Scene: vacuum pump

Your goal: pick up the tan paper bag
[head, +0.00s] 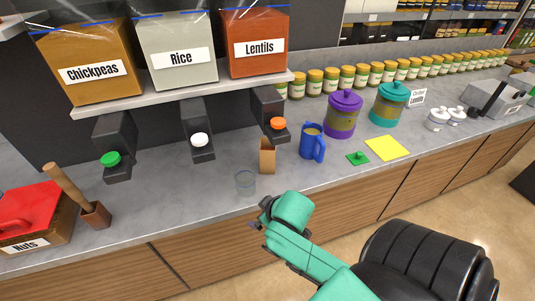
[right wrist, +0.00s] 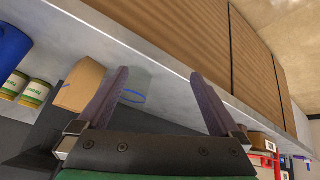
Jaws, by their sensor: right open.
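The tan paper bag (head: 267,157) stands upright on the grey counter (head: 215,178), below the orange-knobbed lentils dispenser and left of a blue mug. It also shows in the right wrist view (right wrist: 80,85), left of the fingers and partly hidden by the left one. My right gripper (head: 262,212) is at the counter's front edge, nearer to me than the bag and apart from it. In the right wrist view its two fingers (right wrist: 159,75) are spread with nothing gripped between them. My left gripper is not in view.
A clear glass (head: 245,183) stands between my right gripper and the bag, slightly left. The blue mug (head: 312,145) is close on the bag's right. The lentils dispenser (head: 270,112) overhangs behind. A green piece (head: 357,158) and yellow sheet (head: 387,148) lie further right.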

